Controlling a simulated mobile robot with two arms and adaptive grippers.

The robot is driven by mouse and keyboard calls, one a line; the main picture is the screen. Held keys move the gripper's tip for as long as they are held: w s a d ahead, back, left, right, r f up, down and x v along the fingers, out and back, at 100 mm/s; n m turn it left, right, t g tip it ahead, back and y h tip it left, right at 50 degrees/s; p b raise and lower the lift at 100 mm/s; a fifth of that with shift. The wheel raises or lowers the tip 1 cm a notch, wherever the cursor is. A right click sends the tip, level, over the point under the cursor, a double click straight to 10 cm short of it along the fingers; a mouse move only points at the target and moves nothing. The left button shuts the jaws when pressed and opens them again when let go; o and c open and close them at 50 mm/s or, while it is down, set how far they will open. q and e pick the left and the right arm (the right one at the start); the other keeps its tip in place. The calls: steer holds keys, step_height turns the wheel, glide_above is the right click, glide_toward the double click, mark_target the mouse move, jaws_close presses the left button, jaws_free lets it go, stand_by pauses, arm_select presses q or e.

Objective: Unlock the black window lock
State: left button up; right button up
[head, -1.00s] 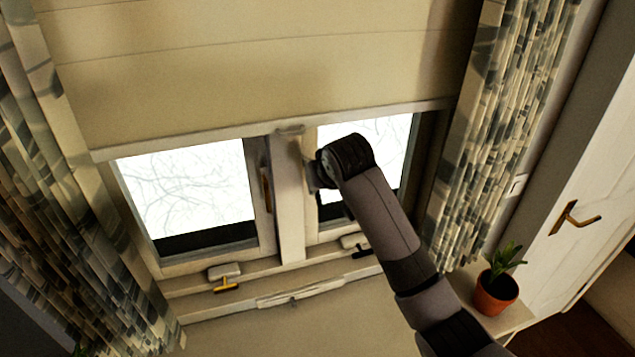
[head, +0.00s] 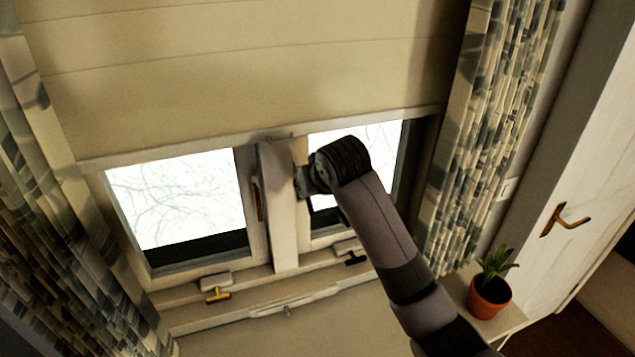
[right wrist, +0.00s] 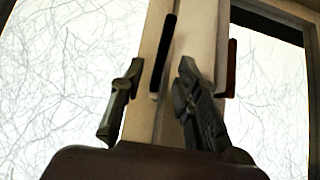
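A slim black bar-shaped lock (right wrist: 163,55) stands upright on the light window frame in the right wrist view. My right gripper (right wrist: 160,105) is open, with one finger on each side of the line of this bar. The bar appears beyond the fingertips, and I cannot tell whether either finger touches it. In the head view my right gripper (head: 303,182) is at the central window post (head: 280,215), partly hidden by my own wrist. My left gripper is out of view.
A brown handle (head: 257,200) is on the left sash. Along the sill are a yellow-handled catch (head: 218,292) and a black-handled catch (head: 355,258). A blind (head: 250,70) covers the upper window. A potted plant (head: 490,290) stands at the right, near a door handle (head: 565,220).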

steer(key=v, duration=0.9)
steer(key=shift+s+r, duration=0.25)
steer(key=shift+r, duration=0.05)
